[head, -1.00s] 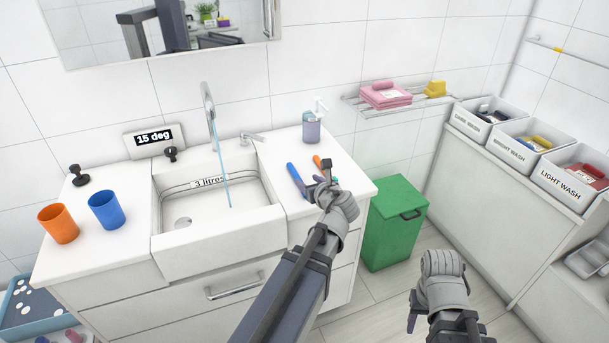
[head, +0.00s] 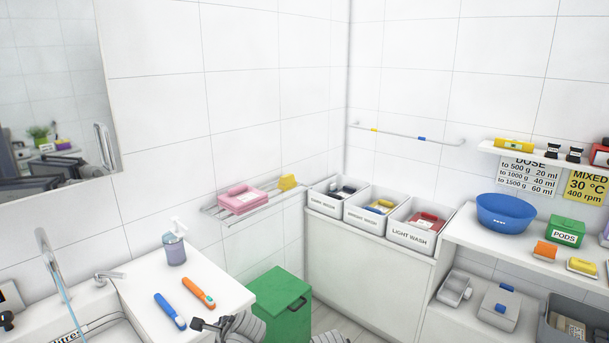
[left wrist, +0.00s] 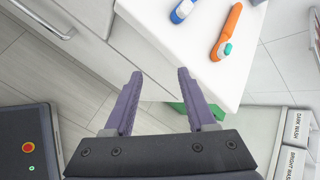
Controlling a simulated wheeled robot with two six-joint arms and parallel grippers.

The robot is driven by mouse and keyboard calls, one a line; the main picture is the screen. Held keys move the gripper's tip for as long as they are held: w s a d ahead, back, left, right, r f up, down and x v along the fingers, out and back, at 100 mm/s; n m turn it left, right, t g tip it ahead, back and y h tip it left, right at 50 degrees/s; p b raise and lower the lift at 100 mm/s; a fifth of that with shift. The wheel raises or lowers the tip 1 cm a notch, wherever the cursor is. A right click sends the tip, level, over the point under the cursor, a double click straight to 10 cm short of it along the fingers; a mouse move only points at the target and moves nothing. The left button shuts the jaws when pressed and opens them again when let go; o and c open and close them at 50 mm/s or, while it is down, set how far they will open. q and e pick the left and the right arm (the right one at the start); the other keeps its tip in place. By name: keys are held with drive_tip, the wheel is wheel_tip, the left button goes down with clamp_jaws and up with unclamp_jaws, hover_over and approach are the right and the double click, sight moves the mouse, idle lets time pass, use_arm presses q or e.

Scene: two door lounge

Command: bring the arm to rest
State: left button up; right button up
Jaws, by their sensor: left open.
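My left gripper (left wrist: 159,74) is open and empty in the left wrist view, its two purple fingers apart beside the counter's edge. In the head view its dark end (head: 206,324) shows at the bottom, by the front right of the white counter (head: 150,267). A blue toothbrush (head: 170,311) and an orange toothbrush (head: 198,292) lie on that counter, apart from the gripper. Only a grey bit of my right arm shows at the bottom edge; its gripper is out of view.
A green bin (head: 284,304) stands right of the counter. Labelled wash boxes (head: 409,236) and a blue basin (head: 505,213) are further right.

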use_arm(q)
drive_tip(key=s+d+n+g+h+p, duration=0.4)
drive_tip(key=s+d+n, duration=0.8)
drive_tip(key=d, duration=0.6)
drive_tip(key=shift+s+f+g+h+p, duration=0.3)
drive_tip(key=shift+s+g+h, duration=0.5)
drive_tip(key=shift+s, duration=0.3)
drive_tip(key=shift+o, duration=0.4)
drive_tip(key=shift+s+d+n, duration=0.25)
drive_tip(key=shift+n, duration=0.05)
drive_tip(key=shift+w+a, duration=0.1)
